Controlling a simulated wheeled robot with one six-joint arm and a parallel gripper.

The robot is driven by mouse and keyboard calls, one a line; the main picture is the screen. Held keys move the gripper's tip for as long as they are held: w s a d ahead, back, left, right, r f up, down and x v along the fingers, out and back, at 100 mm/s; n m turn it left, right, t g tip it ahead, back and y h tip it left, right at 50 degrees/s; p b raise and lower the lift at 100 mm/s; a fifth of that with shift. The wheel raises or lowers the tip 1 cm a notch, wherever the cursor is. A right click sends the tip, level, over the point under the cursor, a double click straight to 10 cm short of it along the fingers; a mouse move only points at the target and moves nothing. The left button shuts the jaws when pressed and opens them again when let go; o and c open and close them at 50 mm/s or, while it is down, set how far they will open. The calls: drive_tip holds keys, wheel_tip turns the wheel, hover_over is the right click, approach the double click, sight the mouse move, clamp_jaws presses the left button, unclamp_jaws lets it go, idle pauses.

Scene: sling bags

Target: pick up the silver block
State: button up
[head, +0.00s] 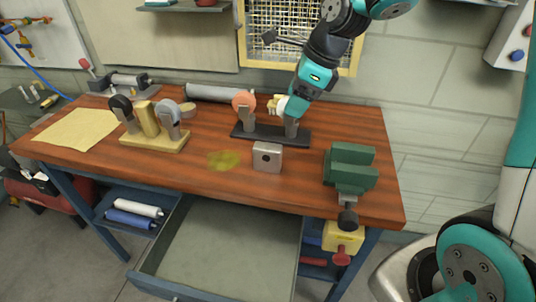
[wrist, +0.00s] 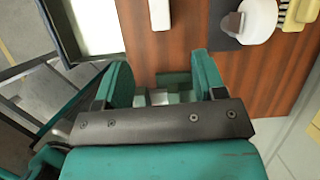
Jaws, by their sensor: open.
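The silver block (head: 267,157) is a small metallic cube with a dark round spot on its front face. It stands on the wooden workbench (head: 220,180), near the front edge. In the wrist view a pale block at the top edge appears to be the silver block (wrist: 160,14), beyond the fingertips. My gripper (wrist: 160,60) is open, its two teal fingers spread apart with nothing held between them. In the head view my gripper (head: 291,108) is above and behind the block, over the dark stand; its fingers are hard to make out there.
A green vise (head: 350,167) stands right of the block; part of it shows between my fingers in the wrist view (wrist: 175,82). A dark stand (head: 255,132) with discs is behind the block. A wooden stand (head: 155,140) is left. An open drawer (head: 215,255) juts out below.

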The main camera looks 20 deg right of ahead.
sight(268, 146)
drive_tip(key=shift+m, duration=0.4)
drive_tip(key=x, duration=1.2)
drive_tip(key=shift+w, duration=0.2)
drive_tip(key=shift+p+x, duration=0.8)
drive_tip(key=shift+x, duration=1.9)
drive_tip(key=shift+s+a+r, duration=0.1)
drive_tip(key=shift+s+a, duration=0.05)
drive_tip(key=shift+a, duration=0.05)
clamp_jaws()
drive_tip(key=shift+r, duration=0.1)
